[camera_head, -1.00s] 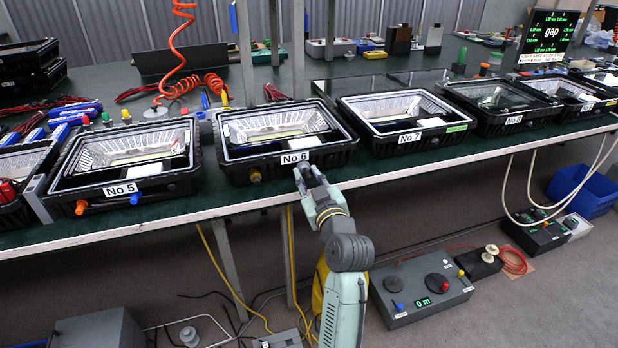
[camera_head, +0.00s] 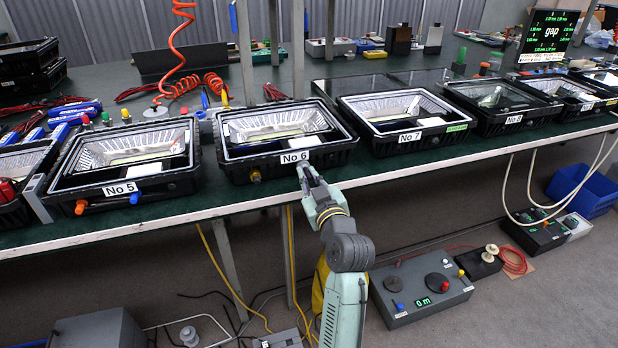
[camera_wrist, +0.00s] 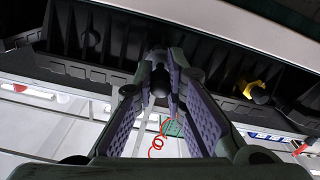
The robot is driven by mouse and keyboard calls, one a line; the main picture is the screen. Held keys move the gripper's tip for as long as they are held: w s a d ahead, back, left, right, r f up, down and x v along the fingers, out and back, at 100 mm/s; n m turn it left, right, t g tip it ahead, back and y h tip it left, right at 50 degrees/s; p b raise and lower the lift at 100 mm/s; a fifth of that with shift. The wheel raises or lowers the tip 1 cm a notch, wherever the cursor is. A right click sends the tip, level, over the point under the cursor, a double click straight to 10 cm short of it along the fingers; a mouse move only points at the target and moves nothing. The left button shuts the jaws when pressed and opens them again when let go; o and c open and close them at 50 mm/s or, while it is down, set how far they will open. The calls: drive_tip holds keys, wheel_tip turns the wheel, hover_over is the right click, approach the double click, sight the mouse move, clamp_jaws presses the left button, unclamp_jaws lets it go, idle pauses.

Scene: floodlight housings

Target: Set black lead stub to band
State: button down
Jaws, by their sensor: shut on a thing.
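The black lead stub (camera_wrist: 158,82) shows in the wrist view as a dark round piece between my fingers, against the black housing wall. My gripper (camera_wrist: 160,95) is shut on it; the pads lie on both sides of it. In the head view my gripper (camera_head: 303,172) reaches up to the front wall of the housing No 6 (camera_head: 232,172), just below its number label. The stub is mostly hidden there by the fingers. No band can be made out in either view.
A yellow stub (camera_head: 255,176) sits left on the same front wall; it also shows in the wrist view (camera_wrist: 255,91). Housing No 5 (camera_head: 75,190) stands left and housing No 7 (camera_head: 377,140) right. A grey control box (camera_head: 421,290) is on the floor.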

drive_tip(key=shift+s+f+b, duration=0.2)
drive_tip(key=shift+s+b, duration=0.15)
drive_tip(key=shift+s+d+r, duration=0.1)
drive_tip(key=shift+s+r, duration=0.05)
drive_tip(key=c, duration=1.6)
unclamp_jaws()
drive_tip(key=v, duration=1.2)
drive_tip(key=shift+r, duration=0.1)
